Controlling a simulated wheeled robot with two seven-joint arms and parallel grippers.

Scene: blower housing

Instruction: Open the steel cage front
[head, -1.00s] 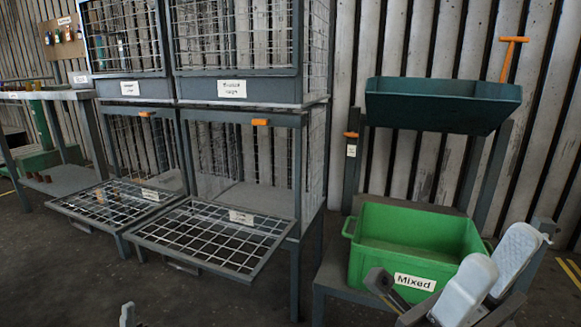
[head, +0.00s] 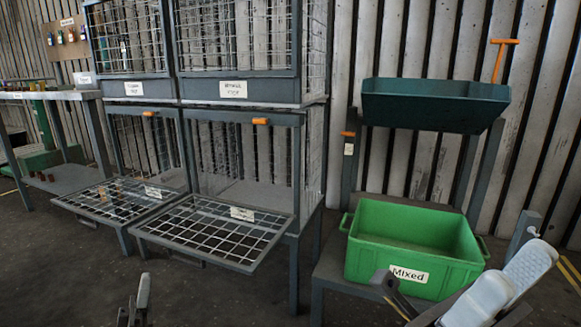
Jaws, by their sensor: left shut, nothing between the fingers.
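Two lower mesh cages stand at left centre. Each has its grid front folded down level: the left grid front (head: 112,203) and the right grid front (head: 215,233), each with a white label too blurred to read. The two upper cages have upright mesh fronts, the left one (head: 125,40) and the right one (head: 232,38), with blurred labels below. I cannot tell which cage is the steel one. My left gripper (head: 134,303) is shut and empty at the bottom edge, in front of the lowered fronts.
A green bin (head: 415,240) labelled "Mixed" sits on a low stand. A dark teal tray (head: 435,103) is above it, with an orange-handled tool (head: 502,58) behind. A workbench (head: 50,96) and pegboard (head: 67,38) are at far left. Floor in front of the cages is clear.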

